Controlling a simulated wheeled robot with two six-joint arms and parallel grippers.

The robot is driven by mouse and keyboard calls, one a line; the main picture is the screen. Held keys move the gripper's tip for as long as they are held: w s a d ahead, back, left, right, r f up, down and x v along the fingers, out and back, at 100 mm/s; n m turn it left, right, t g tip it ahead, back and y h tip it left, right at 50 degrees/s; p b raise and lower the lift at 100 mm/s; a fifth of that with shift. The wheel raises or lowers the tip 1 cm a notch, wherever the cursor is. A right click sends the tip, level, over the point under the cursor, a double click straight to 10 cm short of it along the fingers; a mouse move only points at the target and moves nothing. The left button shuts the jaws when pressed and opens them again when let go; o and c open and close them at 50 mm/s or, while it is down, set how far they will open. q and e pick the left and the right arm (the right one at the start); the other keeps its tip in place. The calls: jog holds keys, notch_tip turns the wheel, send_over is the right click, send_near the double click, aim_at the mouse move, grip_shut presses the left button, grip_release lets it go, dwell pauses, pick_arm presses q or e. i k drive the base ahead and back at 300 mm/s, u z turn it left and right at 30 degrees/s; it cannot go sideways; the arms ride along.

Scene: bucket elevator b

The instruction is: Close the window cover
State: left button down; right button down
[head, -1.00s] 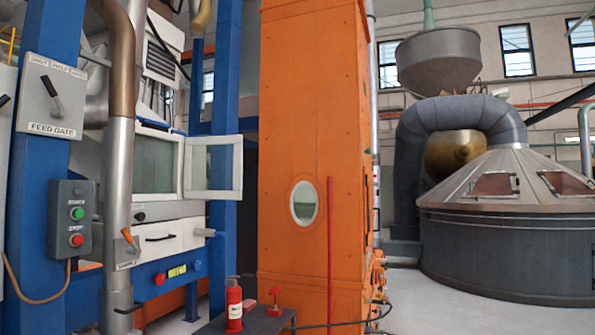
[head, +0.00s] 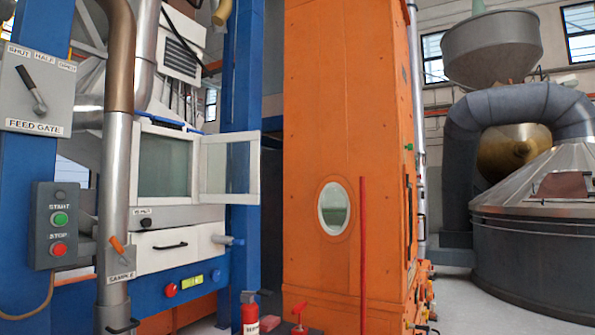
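A white-framed, glazed window cover (head: 229,168) stands swung open to the right of a white-framed window (head: 165,166) on the machine at left. It meets the window frame along its left edge and juts out in front of the blue column. Its pane looks clear. The window pane is dark grey-green. Neither of my grippers is in view.
A silver pipe (head: 115,200) rises left of the window. A feed gate lever panel (head: 36,90) and a start/stop box (head: 55,225) are at far left. An orange elevator casing (head: 320,120) stands right of the cover.

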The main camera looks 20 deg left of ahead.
aim_at(254, 136)
jog(key=u, duration=0.1)
jog(key=i, duration=0.6)
jog(key=u, duration=0.85)
jog(key=i, duration=0.5)
jog(key=u, duration=0.55)
